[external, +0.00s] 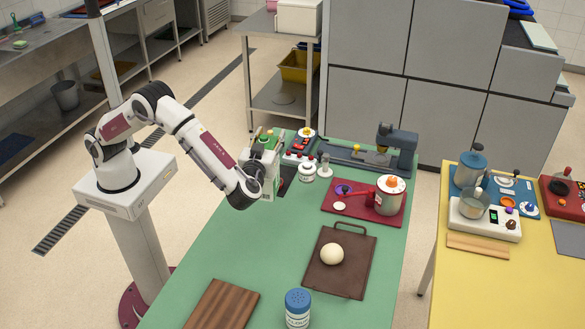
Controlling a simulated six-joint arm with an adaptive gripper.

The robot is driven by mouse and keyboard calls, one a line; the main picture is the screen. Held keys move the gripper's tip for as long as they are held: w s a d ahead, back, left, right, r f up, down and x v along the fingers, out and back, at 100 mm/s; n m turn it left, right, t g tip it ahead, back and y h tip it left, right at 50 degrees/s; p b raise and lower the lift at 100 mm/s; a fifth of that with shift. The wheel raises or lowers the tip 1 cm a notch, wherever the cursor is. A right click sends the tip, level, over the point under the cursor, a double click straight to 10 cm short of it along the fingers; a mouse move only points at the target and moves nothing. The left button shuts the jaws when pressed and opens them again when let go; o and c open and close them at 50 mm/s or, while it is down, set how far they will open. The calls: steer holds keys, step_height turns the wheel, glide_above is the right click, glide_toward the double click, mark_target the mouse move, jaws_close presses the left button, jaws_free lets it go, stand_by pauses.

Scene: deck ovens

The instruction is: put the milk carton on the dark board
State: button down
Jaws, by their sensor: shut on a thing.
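The milk carton (267,184), white with green, is at the far left part of the green table. My gripper (262,171) reaches it from the front left and is shut on it. The arm hides part of the carton, and I cannot tell whether its base touches the table. A dark brown wooden board (222,305) lies bare at the front left of the table, cut off by the picture's lower edge. It is well apart from the carton.
A dark tray (325,283) with a handle bears a pale dough ball (332,254). A blue-lidded shaker (297,308) stands between tray and wooden board. White jars (307,172), a red board (337,213) with a pot (390,195), and a grey machine (395,150) stand behind. Green tabletop left of the tray is clear.

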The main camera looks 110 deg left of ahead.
steer(key=shift+d+r, duration=0.1)
steer(key=w+d+m+t+h, duration=0.2)
steer(key=d+m+t, duration=0.3)
steer(key=d, duration=1)
steer(key=w+d+r+m+t+h, duration=0.1)
steer(key=d+m+t+h, duration=0.4)
steer(key=d, duration=1.1)
steer(key=w+d+r+m+t+h, duration=0.1)
steer(key=w+d+m+t+h, duration=0.3)
steer(key=d+t, duration=0.4)
steer(key=d+m, duration=0.1)
steer(key=d, duration=0.6)
steer(key=shift+d+t, duration=0.4)
step_height(320, 180, down, 6)
